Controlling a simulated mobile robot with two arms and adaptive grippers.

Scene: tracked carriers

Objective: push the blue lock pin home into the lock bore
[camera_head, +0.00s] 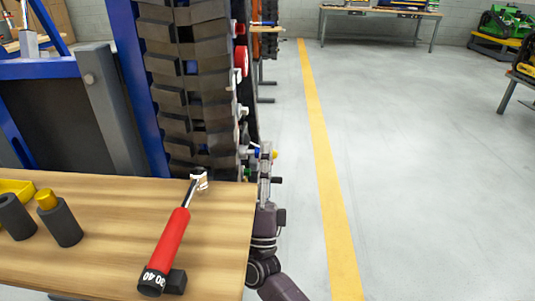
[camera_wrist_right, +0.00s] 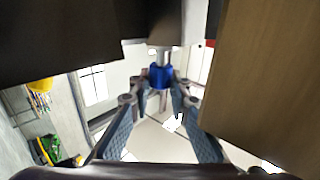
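The blue lock pin (camera_wrist_right: 160,75) shows in the right wrist view, in line with a pale round shaft (camera_wrist_right: 164,35) above it. My right gripper (camera_wrist_right: 160,83) has its fingertips close on both sides of the pin and appears shut on it. In the head view my right gripper (camera_head: 265,160) is beside the carrier's track, past the bench's right edge, with a bit of blue at its left. The lock bore cannot be made out, nor how deep the pin sits. My left gripper is not in view.
A wooden bench (camera_head: 215,240) is close to my right arm. The tracked carrier (camera_head: 185,90) stands behind. Open floor (camera_head: 430,180) lies to the right.

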